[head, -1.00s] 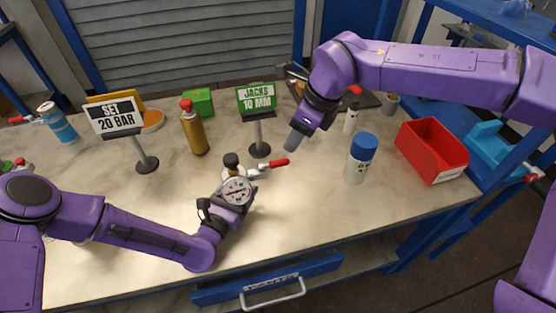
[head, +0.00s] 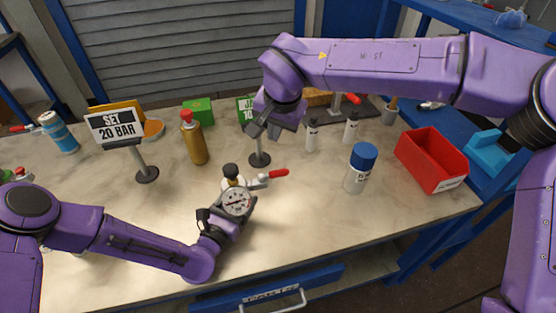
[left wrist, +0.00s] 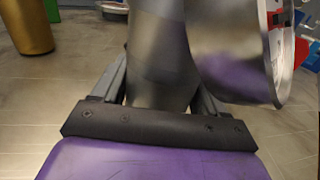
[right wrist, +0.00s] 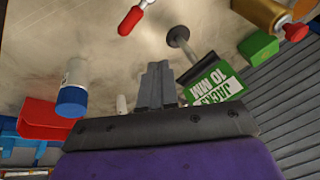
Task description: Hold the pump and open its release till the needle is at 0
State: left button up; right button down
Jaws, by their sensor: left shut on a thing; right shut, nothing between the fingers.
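The pump stands on the table with a round white gauge (head: 237,202), a black knob (head: 231,171) on top and a red-handled lever (head: 278,173) out to its right. The needle shows on the dial, but its reading is too small to tell. My left gripper (head: 222,221) is shut on the pump's body from the lower left. The left wrist view shows the grey metal body (left wrist: 160,60) between its fingers and the gauge's rim beside it. My right gripper (head: 258,130) is shut and empty, above and behind the pump. The right wrist view shows its fingers (right wrist: 158,85) together, with the red handle (right wrist: 131,20) beyond.
A green "JACKS 10 MM" sign (right wrist: 212,88) is close beside my right fingers. A "SET 20 BAR" sign (head: 117,122), a gold bottle (head: 195,143), a blue-capped bottle (head: 360,170) and a red bin (head: 431,160) stand around.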

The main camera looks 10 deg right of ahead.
aim_at(274, 174)
notch_tip(274, 174, down, 10)
jog(key=n, duration=0.7)
jog(key=shift+d, duration=0.35)
jog(key=shift+w, duration=0.1)
